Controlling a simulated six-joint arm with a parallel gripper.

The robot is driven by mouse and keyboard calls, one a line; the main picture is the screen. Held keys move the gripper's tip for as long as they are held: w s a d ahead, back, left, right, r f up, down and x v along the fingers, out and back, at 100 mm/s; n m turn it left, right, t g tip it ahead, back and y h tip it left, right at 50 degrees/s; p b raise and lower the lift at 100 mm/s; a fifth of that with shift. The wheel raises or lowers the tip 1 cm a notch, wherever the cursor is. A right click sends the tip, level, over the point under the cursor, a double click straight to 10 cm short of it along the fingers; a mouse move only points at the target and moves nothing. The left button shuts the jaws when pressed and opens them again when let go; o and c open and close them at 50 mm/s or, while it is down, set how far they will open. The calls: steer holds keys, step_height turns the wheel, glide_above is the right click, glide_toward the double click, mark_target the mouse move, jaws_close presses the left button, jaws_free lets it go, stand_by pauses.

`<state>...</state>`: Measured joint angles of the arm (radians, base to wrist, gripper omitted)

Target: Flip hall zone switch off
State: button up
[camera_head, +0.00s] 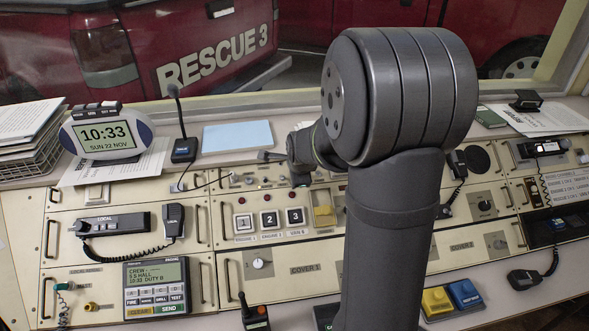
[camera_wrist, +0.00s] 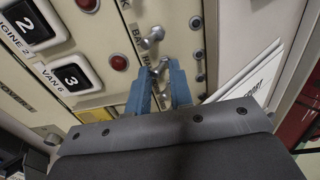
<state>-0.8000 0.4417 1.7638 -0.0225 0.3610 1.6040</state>
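The switch row (camera_head: 243,180) is on the upper console panel, partly behind my arm in the head view. In the wrist view a metal toggle switch (camera_wrist: 152,38) stands beside lettering that reads partly "BA R". Another metal toggle (camera_wrist: 160,69) shows close to the fingertips. I see nothing held; contact with the toggle cannot be told. In the head view the gripper is small, left of my wrist.
Numbered push buttons (camera_head: 269,219) sit below the switch row. A microphone (camera_head: 184,148) with a cord and a blue pad (camera_head: 237,136) lie behind it.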

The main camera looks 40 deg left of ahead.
steer(key=shift+v, duration=3)
steer(key=shift+f, duration=0.15)
steer(key=shift+x, duration=2.95)
steer(key=shift+w+a, duration=0.1)
steer(key=shift+r, duration=0.2)
steer(key=shift+v, duration=1.5)
